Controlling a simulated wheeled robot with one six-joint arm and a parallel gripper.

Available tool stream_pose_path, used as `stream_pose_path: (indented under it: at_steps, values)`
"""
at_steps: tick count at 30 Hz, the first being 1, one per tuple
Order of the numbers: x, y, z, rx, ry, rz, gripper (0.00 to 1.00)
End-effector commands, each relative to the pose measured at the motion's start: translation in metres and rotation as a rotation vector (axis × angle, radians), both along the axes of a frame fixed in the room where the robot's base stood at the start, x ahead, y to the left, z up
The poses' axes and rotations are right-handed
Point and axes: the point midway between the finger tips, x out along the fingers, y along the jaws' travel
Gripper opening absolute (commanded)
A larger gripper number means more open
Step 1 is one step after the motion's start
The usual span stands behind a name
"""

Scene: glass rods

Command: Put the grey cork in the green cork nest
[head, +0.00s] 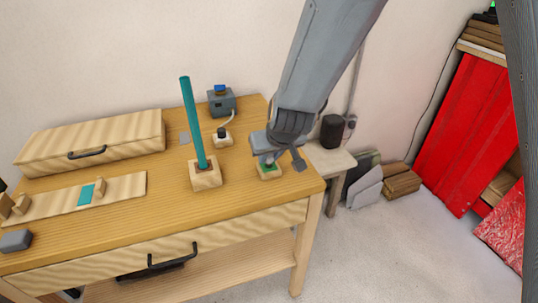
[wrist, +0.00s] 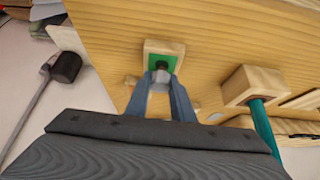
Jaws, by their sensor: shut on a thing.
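The green cork nest is a small wooden block with a green top (head: 271,167) near the right end of the workbench. In the wrist view its green face (wrist: 152,62) shows a dark hole. My gripper (head: 272,157) is over the nest, pointing down. In the wrist view my gripper (wrist: 160,82) is shut on the grey cork (wrist: 158,82), a small pale grey piece between the fingertips. The cork is in line with the nest, close to its near edge. I cannot tell whether it touches the nest. In the head view the cork is mostly hidden by the gripper.
A teal rod (head: 193,120) stands upright in a wooden block (head: 205,180) left of the nest. A long wooden case (head: 95,143) lies at the left. A black cylinder (head: 331,131) stands right.

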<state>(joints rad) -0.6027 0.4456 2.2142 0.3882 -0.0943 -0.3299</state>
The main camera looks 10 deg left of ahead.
Motion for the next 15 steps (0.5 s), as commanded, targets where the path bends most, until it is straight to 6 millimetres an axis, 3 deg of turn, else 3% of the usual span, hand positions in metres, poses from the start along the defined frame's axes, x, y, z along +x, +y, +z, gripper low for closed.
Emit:
stream_pose_path:
  at_steps: [15]
  values:
    - [-0.0001,0.0001,-0.0081,0.000,0.000,0.000,0.01]
